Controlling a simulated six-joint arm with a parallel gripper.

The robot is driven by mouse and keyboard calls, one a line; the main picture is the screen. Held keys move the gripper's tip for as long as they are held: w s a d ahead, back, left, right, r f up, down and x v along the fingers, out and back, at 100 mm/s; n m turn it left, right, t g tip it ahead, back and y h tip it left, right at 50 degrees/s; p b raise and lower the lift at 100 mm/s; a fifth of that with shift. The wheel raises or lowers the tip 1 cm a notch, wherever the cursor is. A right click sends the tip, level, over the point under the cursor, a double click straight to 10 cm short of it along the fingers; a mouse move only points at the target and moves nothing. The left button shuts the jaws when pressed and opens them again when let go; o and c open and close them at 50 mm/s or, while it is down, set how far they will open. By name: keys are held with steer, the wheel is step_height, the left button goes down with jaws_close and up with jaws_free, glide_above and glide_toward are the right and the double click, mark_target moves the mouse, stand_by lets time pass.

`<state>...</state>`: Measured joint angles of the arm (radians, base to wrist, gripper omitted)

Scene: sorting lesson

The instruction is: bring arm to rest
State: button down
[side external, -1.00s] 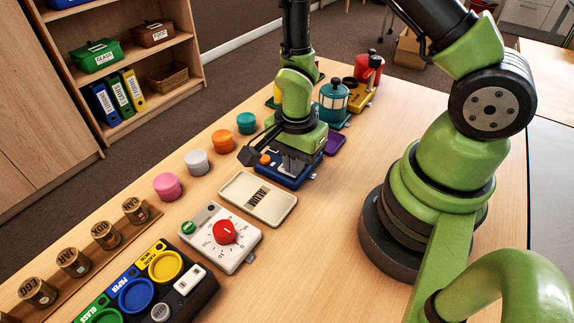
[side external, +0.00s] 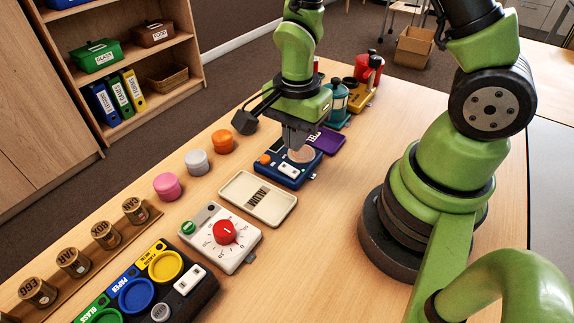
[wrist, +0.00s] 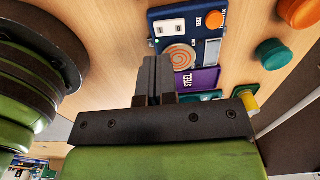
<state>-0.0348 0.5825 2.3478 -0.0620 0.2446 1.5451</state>
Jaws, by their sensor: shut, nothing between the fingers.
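My gripper (side external: 297,141) hangs above the far end of the blue box in the side view, fingers pointing down. Its two fingers are together with nothing between them; they also show closed in the wrist view (wrist: 153,68). The blue box (side external: 283,181) lies on the table, with an orange knob, a white switch and a copper spiral disc (wrist: 179,58). My fingertips partly cover the disc in the side view, and a gap below them is hard to judge there.
A purple tray (side external: 328,141), a teal canister (side external: 334,103) and a red container (side external: 370,68) stand behind. An orange jar (side external: 222,141) is to the left. A cream ALUM tray (side external: 236,190) and a dial box (side external: 210,245) lie in front. The table beside my base is clear.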

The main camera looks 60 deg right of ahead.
steer(key=shift+r, duration=0.4)
steer(key=shift+r, duration=0.2)
steer(key=s+a+r+n+t+y, duration=0.1)
steer(key=s+r+n+t, duration=0.2)
steer(key=r+n, duration=0.4)
steer(key=s+a+r+n+t+y, duration=0.1)
steer(key=s+r+n+t, duration=0.3)
steer(key=r, duration=0.9)
steer(key=s+n, duration=0.1)
steer(key=n, duration=0.2)
steer(key=shift+s+r, duration=0.25)
steer(key=shift+r, duration=0.05)
